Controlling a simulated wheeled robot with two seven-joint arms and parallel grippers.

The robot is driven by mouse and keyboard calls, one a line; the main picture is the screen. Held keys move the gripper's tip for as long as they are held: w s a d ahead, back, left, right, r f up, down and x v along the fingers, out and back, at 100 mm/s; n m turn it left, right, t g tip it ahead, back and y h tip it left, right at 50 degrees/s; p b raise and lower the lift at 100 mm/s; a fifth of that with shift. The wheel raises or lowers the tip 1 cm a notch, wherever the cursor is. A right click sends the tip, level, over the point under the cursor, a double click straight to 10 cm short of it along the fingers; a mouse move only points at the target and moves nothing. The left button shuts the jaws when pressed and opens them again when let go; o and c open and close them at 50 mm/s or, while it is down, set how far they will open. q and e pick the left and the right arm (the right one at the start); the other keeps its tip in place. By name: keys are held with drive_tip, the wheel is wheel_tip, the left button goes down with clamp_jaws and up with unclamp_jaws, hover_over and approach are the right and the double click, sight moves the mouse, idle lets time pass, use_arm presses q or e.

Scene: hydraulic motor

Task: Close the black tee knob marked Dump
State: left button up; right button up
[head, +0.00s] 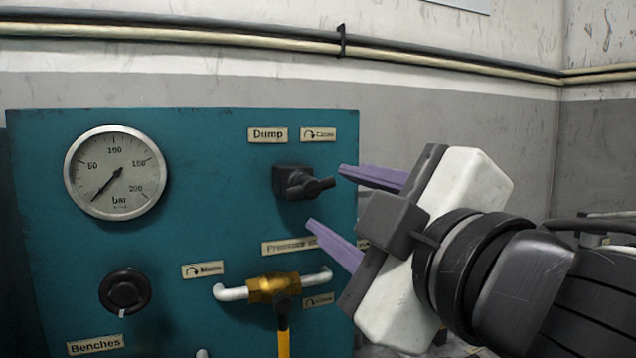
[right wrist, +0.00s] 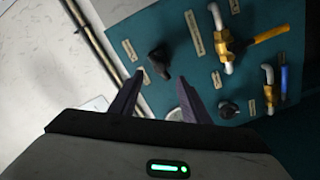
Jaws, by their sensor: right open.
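The black tee knob (head: 302,184) sits on the teal panel just below the "Dump" label (head: 268,134). Its bar lies roughly level and points right. A "Close" label with a curved arrow (head: 318,134) is beside the Dump label. My right gripper (head: 325,196) is open, its two purple fingers reaching from the right toward the knob, one higher and one lower than it. Nothing is between the fingers. In the right wrist view the knob (right wrist: 158,62) shows ahead of the open fingers (right wrist: 162,84), apart from them. My left gripper is not in view.
The teal panel (head: 210,180) carries a round pressure gauge (head: 116,172) and a black round knob (head: 125,291). Below the tee knob is a brass valve (head: 272,287) with white pipe ends and a yellow handle (head: 283,335). Pipes run along the wall above.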

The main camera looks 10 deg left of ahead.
sight(312, 190)
drive_tip(key=p+x, duration=0.2)
drive_tip(key=x, duration=0.8)
drive_tip(key=shift+c, duration=0.5)
drive_tip(key=c, duration=0.8)
drive_tip(key=shift+a+f+m, duration=0.1)
drive_tip(key=shift+m, duration=0.4)
drive_tip(key=shift+o, duration=0.8)
drive_tip(key=shift+m, duration=0.8)
